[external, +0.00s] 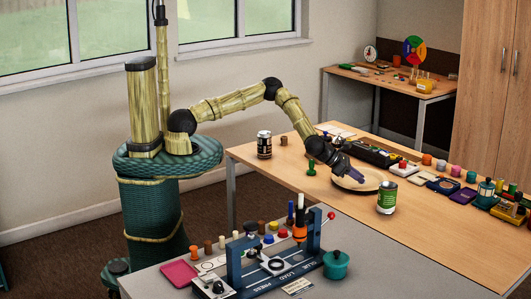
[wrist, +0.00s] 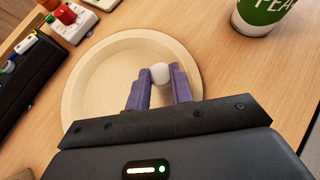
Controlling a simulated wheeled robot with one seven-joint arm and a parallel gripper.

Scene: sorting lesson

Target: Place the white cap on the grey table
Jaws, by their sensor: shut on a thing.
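The white cap (wrist: 160,73) is a small round white thing between the purple fingertips of my gripper (wrist: 160,80) in the wrist view. My gripper is shut on it, above a round cream plate (wrist: 82,85). Whether the cap touches the plate I cannot tell. In the external view my gripper (external: 356,175) is low over the plate (external: 372,184) on the wooden table (external: 440,225); the cap cannot be made out there. The grey table (external: 395,272) stands in front, nearer the camera, with bare top at its right.
A green-labelled can (external: 387,198) stands right of the plate and shows in the wrist view (wrist: 262,12). A dark can (external: 264,145) stands at the wooden table's left. A blue press rig (external: 265,265), a teal pot (external: 336,266) and a pink tray (external: 179,273) occupy the grey table.

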